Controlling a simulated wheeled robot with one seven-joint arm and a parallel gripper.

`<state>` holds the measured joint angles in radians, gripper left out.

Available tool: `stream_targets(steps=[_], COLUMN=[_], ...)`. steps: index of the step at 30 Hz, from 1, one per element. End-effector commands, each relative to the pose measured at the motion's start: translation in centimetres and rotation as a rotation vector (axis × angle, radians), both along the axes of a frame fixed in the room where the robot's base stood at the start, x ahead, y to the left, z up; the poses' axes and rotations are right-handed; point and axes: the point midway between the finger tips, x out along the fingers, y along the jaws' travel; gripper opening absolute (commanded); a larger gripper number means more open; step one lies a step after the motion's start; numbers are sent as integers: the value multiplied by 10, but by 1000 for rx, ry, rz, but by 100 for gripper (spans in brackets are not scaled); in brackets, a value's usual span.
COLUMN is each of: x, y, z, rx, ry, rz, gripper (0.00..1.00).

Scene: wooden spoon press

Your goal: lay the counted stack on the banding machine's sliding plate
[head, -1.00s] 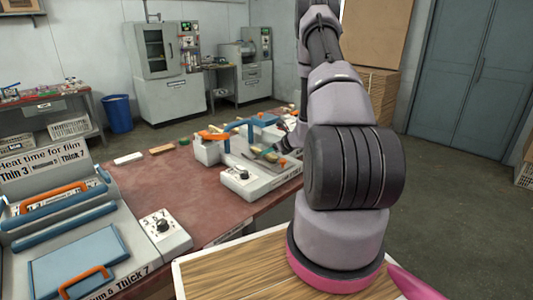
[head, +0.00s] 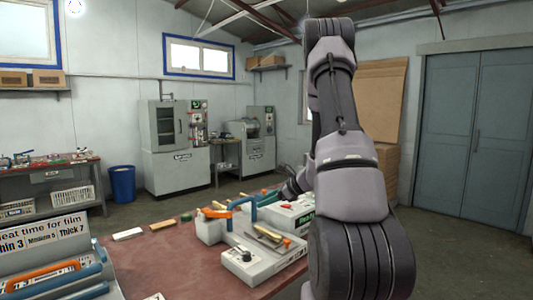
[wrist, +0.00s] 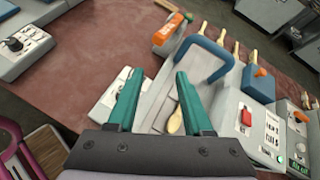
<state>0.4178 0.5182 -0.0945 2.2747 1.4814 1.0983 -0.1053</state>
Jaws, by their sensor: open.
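The banding machine (head: 245,262) stands on the red-brown bench, with a blue arched handle (wrist: 208,52) and an orange-topped post. Wooden spoons (head: 268,233) lie on its top; in the wrist view a pale spoon bowl (wrist: 175,122) shows beside my right finger, over the grey plate (wrist: 168,138). I cannot tell how many spoons lie together, and the finger hides part of them. My gripper (wrist: 156,92) is open, its two teal fingers apart with nothing between the tips. In the head view my gripper (head: 265,197) is above and behind the machine, partly hidden by my arm.
Several spoons (wrist: 221,36) stand in a row behind the blue handle. A control box with a red switch (wrist: 246,118) is at the right. A film sealer (head: 55,270) stands at the left.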

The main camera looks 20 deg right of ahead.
Motion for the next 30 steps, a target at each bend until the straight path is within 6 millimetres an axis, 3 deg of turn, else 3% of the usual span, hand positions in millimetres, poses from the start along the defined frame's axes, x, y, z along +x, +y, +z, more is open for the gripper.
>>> stream_targets(steps=[1,3,9,12,16,21,25,30], x=[-7,-23,-89,-126,-174,-228,-255,-272], y=[24,53,117,135,148,145,137,128], z=[32,65,139,166,193,221,236,247], rx=[-54,-132,-406,-567,-801,-1129,-1339,-1489], ry=[-42,-85,-212,-275,-359,-457,-509,-538], rz=[102,244,619,785,975,1160,1240,1280], gripper=[51,51,51,51,51,51,51,51])
